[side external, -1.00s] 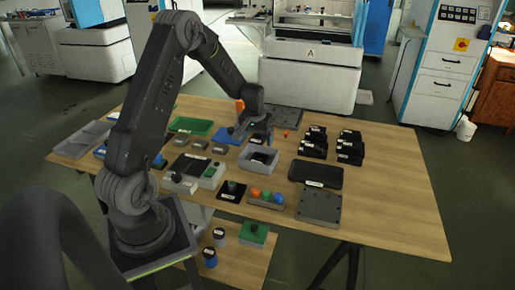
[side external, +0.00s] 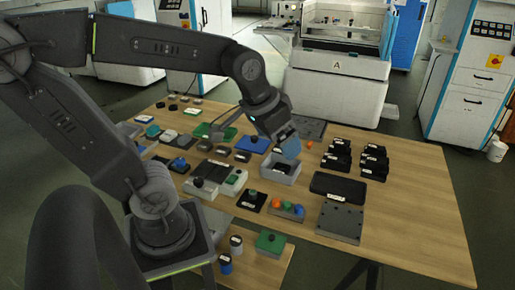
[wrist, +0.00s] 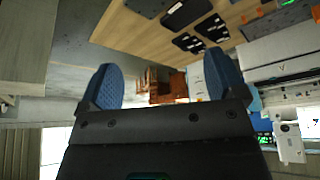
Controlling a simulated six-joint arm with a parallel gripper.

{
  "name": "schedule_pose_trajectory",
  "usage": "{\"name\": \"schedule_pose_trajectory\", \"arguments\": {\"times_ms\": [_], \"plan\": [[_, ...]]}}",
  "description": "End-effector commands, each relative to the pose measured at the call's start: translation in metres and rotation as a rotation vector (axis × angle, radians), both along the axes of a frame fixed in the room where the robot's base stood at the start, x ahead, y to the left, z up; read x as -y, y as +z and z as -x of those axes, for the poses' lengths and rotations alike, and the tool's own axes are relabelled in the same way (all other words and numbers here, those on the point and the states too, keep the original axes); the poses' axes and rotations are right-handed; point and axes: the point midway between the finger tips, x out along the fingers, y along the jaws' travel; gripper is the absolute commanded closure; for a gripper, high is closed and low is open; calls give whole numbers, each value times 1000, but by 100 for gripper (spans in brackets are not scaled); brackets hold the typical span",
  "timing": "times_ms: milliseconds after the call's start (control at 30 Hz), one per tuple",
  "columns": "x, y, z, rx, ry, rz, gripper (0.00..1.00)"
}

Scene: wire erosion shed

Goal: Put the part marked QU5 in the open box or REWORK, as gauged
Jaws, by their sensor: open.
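My gripper (side external: 287,146) is tilted above the far side of a grey open-topped tray (side external: 267,177). In the wrist view its two blue fingers (wrist: 163,82) stand wide apart with nothing between them. Dark contents (side external: 283,169) lie in the tray, partly hidden by its wall. Several black boxes (side external: 337,155) with white labels stand in two groups at the right; some also show upside down in the wrist view (wrist: 188,42). I cannot read QU5 or REWORK on any label, nor tell which box is open.
A flat black case (side external: 338,187), a grey plate (side external: 340,222) and a strip with coloured knobs (side external: 287,211) lie on the wooden table (side external: 420,225). A blue mat (side external: 252,144) and small blocks lie left of the tray. The table's right end is clear.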

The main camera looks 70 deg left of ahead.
Motion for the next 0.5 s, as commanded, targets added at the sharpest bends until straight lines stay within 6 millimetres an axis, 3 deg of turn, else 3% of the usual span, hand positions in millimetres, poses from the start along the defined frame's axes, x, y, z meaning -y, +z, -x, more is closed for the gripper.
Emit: {"name": "schedule_pose_trajectory", "arguments": {"times_ms": [100,200,500], "plan": [[20,4,33,41,-77,-5,11],[27,3,48,56,-114,-8,11],[30,3,56,64,-133,-8,11]]}}
